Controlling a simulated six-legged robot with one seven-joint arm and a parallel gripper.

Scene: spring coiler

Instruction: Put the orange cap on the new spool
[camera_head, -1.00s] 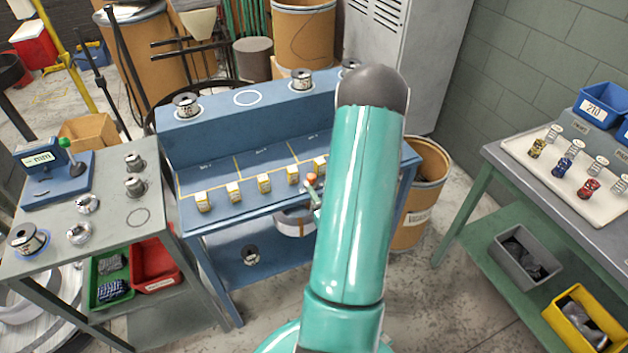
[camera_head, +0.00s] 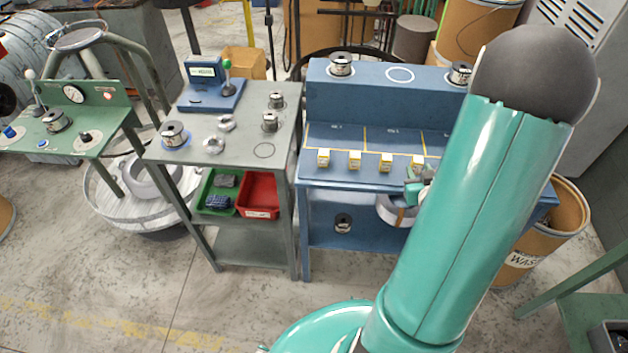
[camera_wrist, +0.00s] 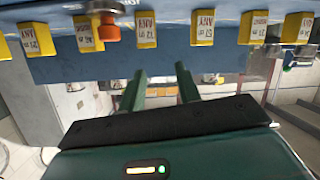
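In the wrist view, an orange round piece (camera_wrist: 108,33), possibly the cap, shows with a grey disc above it, in front of the yellow tags. My gripper (camera_wrist: 163,78) has its two green fingers apart with nothing between them, just off the blue bench's front edge. In the head view my gripper (camera_head: 417,188) is small and partly hidden by my arm. I cannot tell which spool is the new one.
The blue bench (camera_head: 385,95) carries a row of yellow tags (camera_head: 355,160). The grey table (camera_head: 200,110) stands left of it, with green (camera_head: 216,190) and red bins (camera_head: 259,193) below. A waste barrel (camera_head: 540,235) stands at right. The floor in front is clear.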

